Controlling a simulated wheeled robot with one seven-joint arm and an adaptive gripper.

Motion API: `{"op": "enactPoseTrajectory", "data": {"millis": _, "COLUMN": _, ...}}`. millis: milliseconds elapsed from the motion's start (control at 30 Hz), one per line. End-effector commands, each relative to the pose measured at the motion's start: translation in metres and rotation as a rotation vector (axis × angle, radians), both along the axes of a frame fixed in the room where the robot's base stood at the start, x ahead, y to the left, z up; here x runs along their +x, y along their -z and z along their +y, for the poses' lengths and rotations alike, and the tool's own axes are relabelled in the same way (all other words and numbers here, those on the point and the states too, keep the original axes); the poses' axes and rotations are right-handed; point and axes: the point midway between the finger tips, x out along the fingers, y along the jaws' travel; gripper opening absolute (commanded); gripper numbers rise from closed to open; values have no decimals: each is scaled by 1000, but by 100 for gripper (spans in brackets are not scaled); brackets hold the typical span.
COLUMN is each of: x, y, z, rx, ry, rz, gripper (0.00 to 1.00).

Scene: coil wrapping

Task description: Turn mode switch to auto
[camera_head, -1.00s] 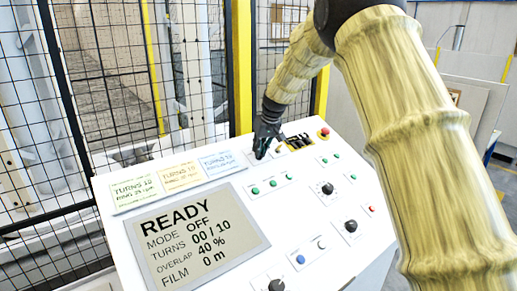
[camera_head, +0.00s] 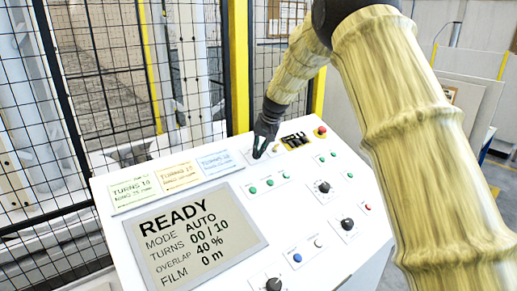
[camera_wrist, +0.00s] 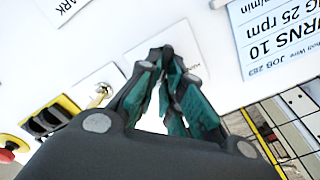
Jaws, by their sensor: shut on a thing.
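My gripper (camera_head: 260,153) is at the back of the white control panel, its fingers pointing down at the surface. In the wrist view the dark, green-padded fingers (camera_wrist: 167,58) are closed together over a white switch plate (camera_wrist: 192,42). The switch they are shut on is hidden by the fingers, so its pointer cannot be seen. The panel's display (camera_head: 196,240) reads READY, MODE AUTO, TURNS 00 / 10, OVERLAP 40 % and FILM 0 m.
A key switch (camera_wrist: 101,93), a black-and-yellow block (camera_head: 296,140) and a red button (camera_head: 321,130) sit beside my gripper. Three job cards (camera_head: 177,177) lie left of it. Green buttons (camera_head: 269,183) and black knobs (camera_head: 347,223) are nearer. A mesh fence (camera_head: 110,70) stands behind.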

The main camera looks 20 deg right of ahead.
Motion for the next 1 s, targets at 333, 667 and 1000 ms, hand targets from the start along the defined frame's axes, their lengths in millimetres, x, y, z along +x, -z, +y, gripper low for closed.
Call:
{"op": "enactPoseTrajectory", "data": {"millis": 333, "x": -2, "y": 4, "z": 0, "rx": 3, "ry": 4, "rz": 7, "gripper": 0}}
{"op": "enactPoseTrajectory", "data": {"millis": 667, "x": -1, "y": 2, "z": 0, "rx": 2, "ry": 3, "rz": 5, "gripper": 30}}
{"op": "enactPoseTrajectory", "data": {"millis": 1000, "x": -5, "y": -12, "z": -2, "rx": 2, "ry": 3, "rz": 1, "gripper": 30}}
